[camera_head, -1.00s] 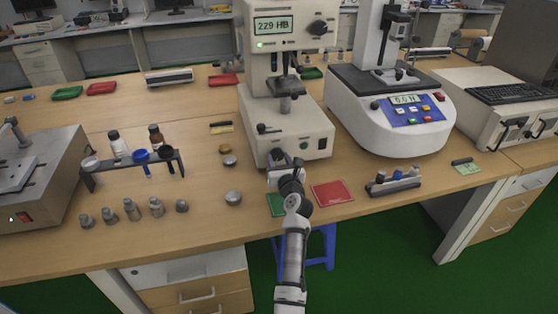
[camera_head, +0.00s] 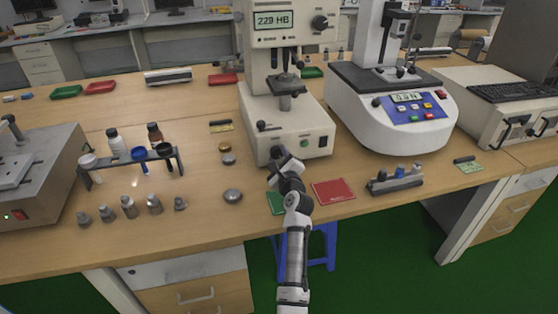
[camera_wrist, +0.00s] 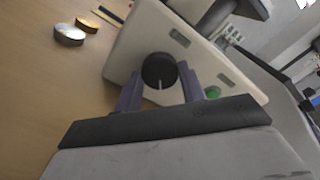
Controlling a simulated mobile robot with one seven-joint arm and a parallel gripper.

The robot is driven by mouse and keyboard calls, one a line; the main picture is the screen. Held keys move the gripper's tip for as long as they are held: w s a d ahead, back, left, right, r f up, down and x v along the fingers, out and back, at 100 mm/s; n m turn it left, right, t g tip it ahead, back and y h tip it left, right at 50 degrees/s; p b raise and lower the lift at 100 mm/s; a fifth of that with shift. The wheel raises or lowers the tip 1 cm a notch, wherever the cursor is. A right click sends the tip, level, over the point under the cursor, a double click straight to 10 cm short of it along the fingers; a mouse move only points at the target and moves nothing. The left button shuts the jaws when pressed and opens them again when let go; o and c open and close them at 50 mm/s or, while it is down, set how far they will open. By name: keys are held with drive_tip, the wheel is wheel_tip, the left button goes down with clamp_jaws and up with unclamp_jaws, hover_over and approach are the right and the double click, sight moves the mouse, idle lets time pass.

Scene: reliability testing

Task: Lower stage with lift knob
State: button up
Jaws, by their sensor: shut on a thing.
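The hardness tester (camera_head: 290,130) stands on the bench with "229 HB" on its display. My gripper (camera_wrist: 160,84) is shut on the knob, one finger on each side. In the head view my gripper (camera_head: 277,160) is at the lower front of the tester, where it hides the knob. The stage top is out of clear sight in the wrist view.
A green button (camera_wrist: 212,92) is close to the right finger. A red mat (camera_head: 334,190) and a green mat (camera_head: 276,203) lie near the bench edge. A force tester (camera_head: 390,115) stands to the right. Metal discs (camera_head: 233,195) lie to the left.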

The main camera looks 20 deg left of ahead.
drive_tip(key=n+b, duration=0.1)
drive_tip(key=n, duration=0.1)
drive_tip(key=n+b, duration=0.1)
drive_tip(key=n, duration=0.2)
drive_tip(key=shift+f+n+b, duration=0.2)
drive_tip(key=shift+n+b, duration=0.1)
drive_tip(key=shift+b, duration=0.1)
drive_tip(key=n+b, duration=0.2)
drive_tip(key=n, duration=0.2)
drive_tip(key=shift+b, duration=0.35)
drive_tip(key=n+b, duration=0.3)
drive_tip(key=n, duration=0.2)
drive_tip(key=shift+n+b, duration=0.3)
drive_tip(key=shift+n, duration=0.1)
drive_tip(key=shift+r+n+b, duration=0.1)
drive_tip(key=shift+n+b, duration=1.05)
drive_tip(key=shift+n, duration=0.75)
drive_tip(key=o, duration=1)
drive_tip(key=shift+r, duration=0.1)
drive_tip(key=shift+s, duration=0.1)
drive_tip(key=b+v, duration=0.1)
drive_tip(key=v, duration=1.2)
drive_tip(key=shift+s+d, duration=0.25)
drive_tip(key=shift+d, duration=0.05)
